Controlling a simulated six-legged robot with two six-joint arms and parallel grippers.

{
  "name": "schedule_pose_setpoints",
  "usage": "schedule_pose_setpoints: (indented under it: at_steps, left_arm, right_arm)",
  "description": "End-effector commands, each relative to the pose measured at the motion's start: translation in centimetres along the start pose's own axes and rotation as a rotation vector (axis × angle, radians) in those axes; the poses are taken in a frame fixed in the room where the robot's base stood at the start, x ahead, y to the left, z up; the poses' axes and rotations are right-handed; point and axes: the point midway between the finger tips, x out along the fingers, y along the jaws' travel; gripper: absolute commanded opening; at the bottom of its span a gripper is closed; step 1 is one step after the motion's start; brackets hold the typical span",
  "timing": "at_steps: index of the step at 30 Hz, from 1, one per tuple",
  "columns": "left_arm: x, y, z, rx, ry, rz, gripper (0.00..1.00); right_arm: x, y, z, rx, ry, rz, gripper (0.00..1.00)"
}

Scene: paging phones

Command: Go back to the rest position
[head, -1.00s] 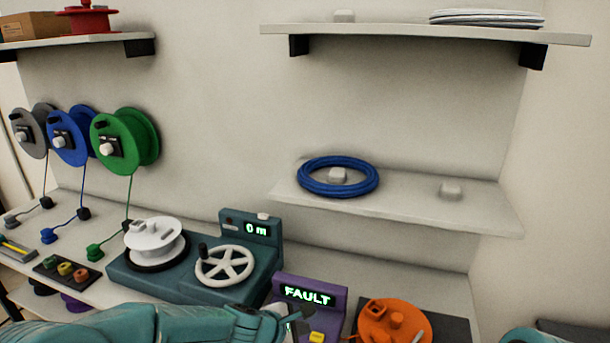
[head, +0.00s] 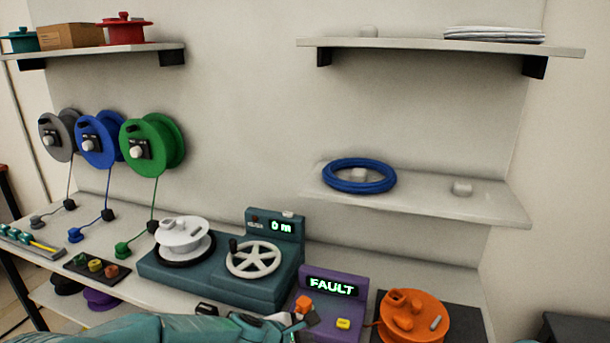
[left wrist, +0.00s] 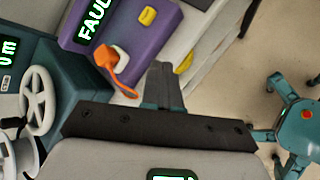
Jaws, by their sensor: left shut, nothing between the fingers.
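My left gripper (head: 303,322) is at the bottom of the head view, in front of the purple tester (head: 322,291), which shows "FAULT". Its fingers (left wrist: 165,88) are together with nothing between them in the left wrist view. The gripper is apart from the orange plug (head: 303,304), which sits at the tester's left side and also shows in the left wrist view (left wrist: 106,57). My left arm lies low across the front of the bench. My right gripper is not in view.
A teal winder (head: 215,282) with a white crank wheel reads "0 m". An orange reel (head: 415,312) stands right of the tester. Grey, blue and green reels (head: 148,145) hang on the wall. A blue cable coil (head: 359,176) lies on the lower shelf (head: 450,206).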

Motion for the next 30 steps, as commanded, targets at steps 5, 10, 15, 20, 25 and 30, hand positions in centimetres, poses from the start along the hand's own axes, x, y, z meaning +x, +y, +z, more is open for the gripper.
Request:
schedule_pose_setpoints:
  at_steps: [5, 10, 15, 20, 25, 30]
  left_arm:
    - [0.8, -0.3, -3.8, -0.057, 0.041, -0.015, 0.00]
    - [1.7, -3.5, -7.7, -0.094, 0.089, -0.086, 0.00]
    - [2.2, -8.3, -11.9, -0.073, 0.145, -0.185, 0.00]
    - [1.7, -15.6, -16.6, 0.049, 0.197, -0.335, 0.00]
    - [-1.5, -27.8, -20.8, 0.432, 0.139, -0.585, 0.00]
    - [-4.6, -34.7, -19.4, 1.001, -0.108, -0.658, 0.00]
  right_arm:
    - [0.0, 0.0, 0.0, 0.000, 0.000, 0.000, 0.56]
    - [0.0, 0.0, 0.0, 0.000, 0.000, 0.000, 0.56]
    - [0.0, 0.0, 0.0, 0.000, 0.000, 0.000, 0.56]
    - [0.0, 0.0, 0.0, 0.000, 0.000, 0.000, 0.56]
    - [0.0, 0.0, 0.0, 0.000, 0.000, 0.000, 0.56]
    - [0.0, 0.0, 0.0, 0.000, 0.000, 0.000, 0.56]
